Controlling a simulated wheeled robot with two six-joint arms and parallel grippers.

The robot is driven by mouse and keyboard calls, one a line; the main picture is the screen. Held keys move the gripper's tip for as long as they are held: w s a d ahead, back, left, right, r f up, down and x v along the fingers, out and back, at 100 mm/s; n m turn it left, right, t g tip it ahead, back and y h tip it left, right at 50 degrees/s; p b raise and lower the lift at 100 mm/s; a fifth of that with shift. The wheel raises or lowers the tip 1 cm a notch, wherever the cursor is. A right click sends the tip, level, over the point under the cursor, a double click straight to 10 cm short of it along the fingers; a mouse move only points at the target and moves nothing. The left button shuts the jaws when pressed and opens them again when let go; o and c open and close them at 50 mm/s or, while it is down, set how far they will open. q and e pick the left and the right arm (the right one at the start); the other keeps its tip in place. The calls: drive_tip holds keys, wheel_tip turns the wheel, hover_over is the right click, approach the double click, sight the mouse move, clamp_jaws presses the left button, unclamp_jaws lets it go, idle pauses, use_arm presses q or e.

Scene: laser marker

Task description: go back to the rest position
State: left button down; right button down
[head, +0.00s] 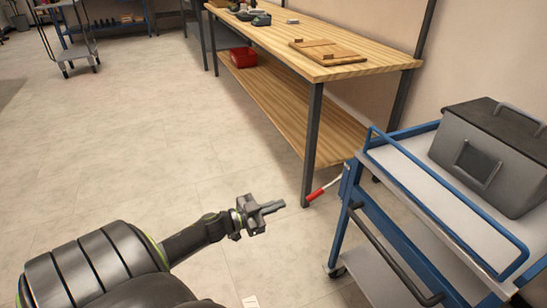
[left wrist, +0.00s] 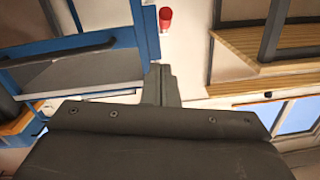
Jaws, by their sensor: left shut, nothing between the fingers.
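My left gripper (head: 272,207) is in the lower middle of the head view, over the open floor. Its fingers are together and hold nothing. The closed fingers also show in the left wrist view (left wrist: 160,84), with the view turned over. The gripper is to the left of the blue cart and apart from it. My right gripper is not in view.
A blue cart (head: 397,169) stands at the right, bearing a grey box machine (head: 490,155). A red-handled tool (head: 323,188) sticks out from the cart's left side toward my gripper. A wooden workbench (head: 330,70) is behind. The floor (head: 120,160) at left is clear.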

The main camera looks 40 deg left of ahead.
use_arm(q)
drive_tip(key=shift+s+a, duration=0.15)
drive_tip(key=shift+s, duration=0.15)
drive_tip(key=shift+f, duration=0.1)
idle(0.3)
